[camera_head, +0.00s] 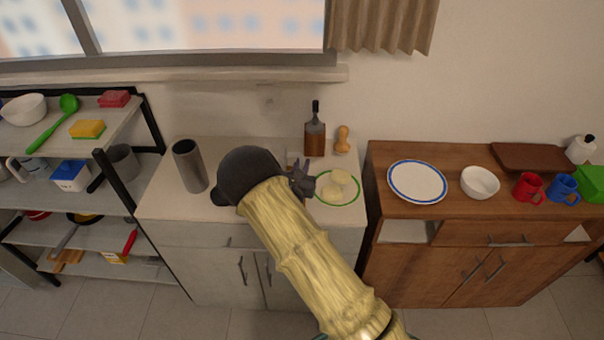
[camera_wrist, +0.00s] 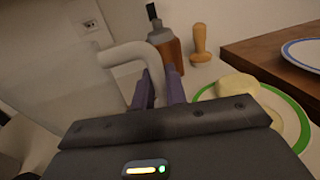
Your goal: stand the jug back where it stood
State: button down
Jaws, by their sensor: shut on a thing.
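The jug (camera_wrist: 60,70) is a large pale grey body filling the left of the wrist view, with a white curved handle (camera_wrist: 137,52). My gripper (camera_wrist: 157,92) is shut on this handle, with one dark purple finger on each side. The jug looks tilted in this view. In the head view my gripper (camera_head: 302,180) is over the white counter (camera_head: 160,208), left of the green-rimmed plate. My arm hides most or all of the jug there. I cannot tell whether its base touches the counter.
A tall grey cylinder (camera_head: 188,167) stands on the counter's left. A dark-topped brown bottle (camera_head: 315,138) and a wooden pestle-like item (camera_head: 342,141) stand at the back. The green-rimmed plate (camera_head: 353,198) holds pale round pieces. The brown cabinet (camera_head: 385,160) is to the right.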

jog(key=shift+f, duration=1.75)
jog(key=shift+f, duration=0.1)
jog(key=c, duration=1.4)
grip_release()
jog(key=shift+c, duration=0.2)
jog(key=b+v, duration=0.2)
jog(key=v, duration=1)
jog(key=shift+w+a, duration=0.1)
